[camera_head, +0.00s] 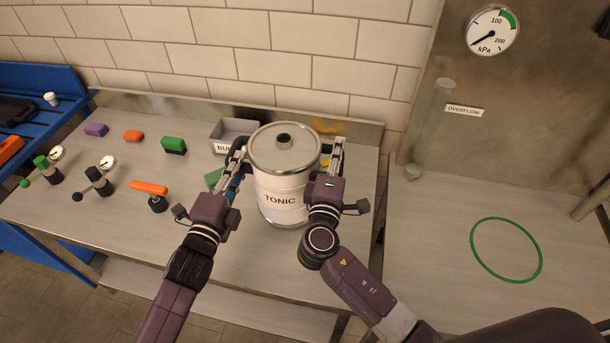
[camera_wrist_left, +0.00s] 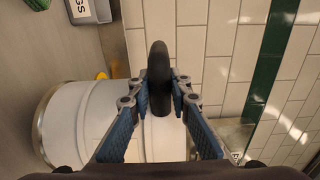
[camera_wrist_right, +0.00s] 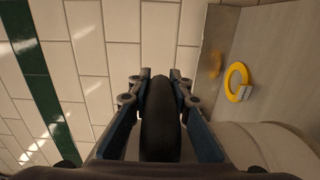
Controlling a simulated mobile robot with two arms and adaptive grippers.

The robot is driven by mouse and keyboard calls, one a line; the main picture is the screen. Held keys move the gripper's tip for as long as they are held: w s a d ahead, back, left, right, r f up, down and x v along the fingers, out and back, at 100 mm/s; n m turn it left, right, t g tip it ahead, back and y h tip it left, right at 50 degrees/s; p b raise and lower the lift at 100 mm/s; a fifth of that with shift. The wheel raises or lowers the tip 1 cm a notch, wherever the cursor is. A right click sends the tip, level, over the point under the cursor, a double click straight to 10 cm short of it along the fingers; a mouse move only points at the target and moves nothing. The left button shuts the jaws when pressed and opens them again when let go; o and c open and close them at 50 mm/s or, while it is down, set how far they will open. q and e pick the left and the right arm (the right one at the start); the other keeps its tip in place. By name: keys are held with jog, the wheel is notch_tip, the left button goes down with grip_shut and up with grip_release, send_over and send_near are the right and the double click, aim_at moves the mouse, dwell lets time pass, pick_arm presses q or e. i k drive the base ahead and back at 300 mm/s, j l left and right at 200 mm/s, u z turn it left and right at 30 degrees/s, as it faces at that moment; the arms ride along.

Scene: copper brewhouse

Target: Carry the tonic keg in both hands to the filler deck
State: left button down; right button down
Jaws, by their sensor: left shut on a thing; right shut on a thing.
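The tonic keg (camera_head: 283,180) is a white drum with a steel lid and a TONIC label. It is upright over the left steel bench; I cannot tell whether its base touches. My left gripper (camera_head: 238,155) is shut on the keg's left black handle, which shows between its fingers in the left wrist view (camera_wrist_left: 160,75). My right gripper (camera_head: 334,155) is shut on the right black handle, seen in the right wrist view (camera_wrist_right: 160,120). The steel deck (camera_head: 430,270) at the right, likely the filler deck, bears a green ring (camera_head: 474,252) with bare metal inside.
A grey bin (camera_head: 216,132) stands behind the keg's left side. Coloured blocks (camera_head: 174,145), valves with gauges (camera_head: 100,180) and an orange-handled valve (camera_head: 155,195) stand at the left. A clear OVERFLOW tube (camera_head: 430,125) rises at the deck's back left. A gap separates bench and deck.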

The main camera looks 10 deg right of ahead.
aim_at(506, 249)
jog(key=l+z, duration=0.1)
jog(key=z, duration=1.35)
jog(key=i+l+z, duration=0.15)
jog(key=i+l, duration=0.2)
